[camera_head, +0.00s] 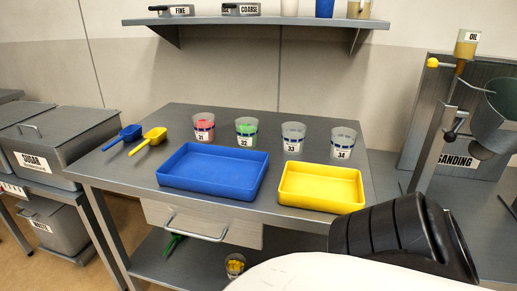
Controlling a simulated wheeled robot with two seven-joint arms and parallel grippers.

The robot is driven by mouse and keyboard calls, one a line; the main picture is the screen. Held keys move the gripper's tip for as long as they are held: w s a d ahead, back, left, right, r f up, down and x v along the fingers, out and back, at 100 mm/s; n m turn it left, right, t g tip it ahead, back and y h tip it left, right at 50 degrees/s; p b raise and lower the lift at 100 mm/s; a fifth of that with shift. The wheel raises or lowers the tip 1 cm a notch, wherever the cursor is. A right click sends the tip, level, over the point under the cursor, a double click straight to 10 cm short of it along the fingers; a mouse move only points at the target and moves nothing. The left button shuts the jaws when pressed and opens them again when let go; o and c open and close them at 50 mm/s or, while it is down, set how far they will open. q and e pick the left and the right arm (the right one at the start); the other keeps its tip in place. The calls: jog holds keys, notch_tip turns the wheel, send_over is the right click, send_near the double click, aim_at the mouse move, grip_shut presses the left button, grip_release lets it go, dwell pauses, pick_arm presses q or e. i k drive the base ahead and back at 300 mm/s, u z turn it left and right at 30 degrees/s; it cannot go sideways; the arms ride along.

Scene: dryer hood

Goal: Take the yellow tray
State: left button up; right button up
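The yellow tray (321,199) lies flat on the right front part of the grey metal table (290,122). It is shallow and rectangular, and looks empty. The blue tray (212,185), larger and also empty, lies to its left with a small gap between them. A white and black part, apparently my own arm, fills the bottom right in front of the table, close to the yellow tray in the picture. No fingertips of either gripper show in the head view.
Cups labelled 31 (203,125), 32 (246,132), 33 (292,138) and 34 (342,146) stand behind the trays. Blue (123,137) and yellow (149,140) scoops lie at the left. A shelf (255,21) hangs above. A sanding station (452,150) stands right.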

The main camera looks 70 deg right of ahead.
aim_at(318, 186)
jog(key=i, duration=0.35)
jog(key=z, duration=3.15)
